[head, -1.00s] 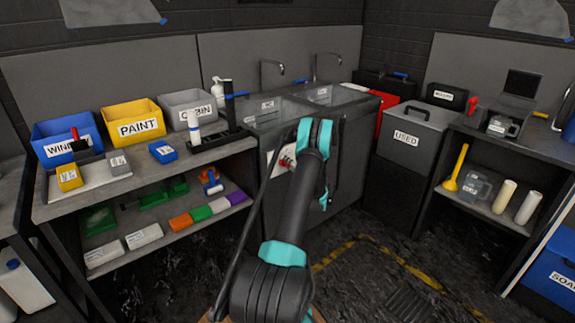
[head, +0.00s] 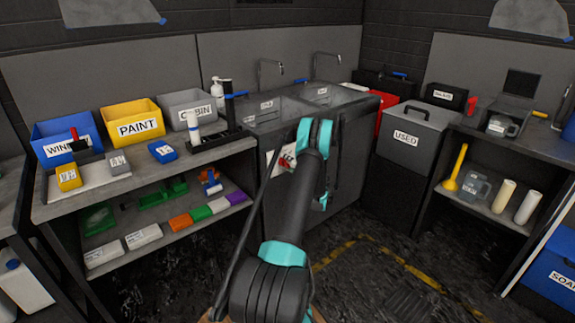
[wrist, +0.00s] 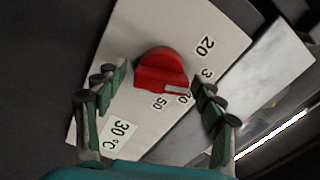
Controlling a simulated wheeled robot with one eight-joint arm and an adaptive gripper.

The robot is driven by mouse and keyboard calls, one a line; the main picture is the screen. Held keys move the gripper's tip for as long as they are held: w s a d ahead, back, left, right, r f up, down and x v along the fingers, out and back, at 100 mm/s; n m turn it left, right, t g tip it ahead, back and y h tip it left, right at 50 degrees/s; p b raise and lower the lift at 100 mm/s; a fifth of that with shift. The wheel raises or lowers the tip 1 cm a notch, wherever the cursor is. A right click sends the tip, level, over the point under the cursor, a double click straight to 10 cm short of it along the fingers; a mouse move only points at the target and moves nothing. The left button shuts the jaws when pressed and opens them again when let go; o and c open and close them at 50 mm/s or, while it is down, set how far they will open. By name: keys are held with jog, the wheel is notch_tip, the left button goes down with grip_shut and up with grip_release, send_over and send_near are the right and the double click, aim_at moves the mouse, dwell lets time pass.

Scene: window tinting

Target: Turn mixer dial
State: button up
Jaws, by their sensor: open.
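The mixer dial (wrist: 162,72) is a red knob with a pale pointer mark, on a white plate (wrist: 120,82) with number labels, among them 20, 50 and 30 °C. The pointer lies near a partly hidden label. In the head view the dial (head: 286,161) shows small on the front of the sink cabinet, left of my arm. My gripper (wrist: 158,100) is open, with one finger on each side of the dial and visible gaps between them.
The sink cabinet (head: 345,165) stands in front of me with two basins and taps. A shelf (head: 110,195) with labelled bins is at the left. A grey USED bin (head: 405,140) stands at the right. The dark floor has a yellow line (head: 400,262).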

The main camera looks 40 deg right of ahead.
jog(key=s, duration=1.2)
jog(key=shift+d, duration=0.45)
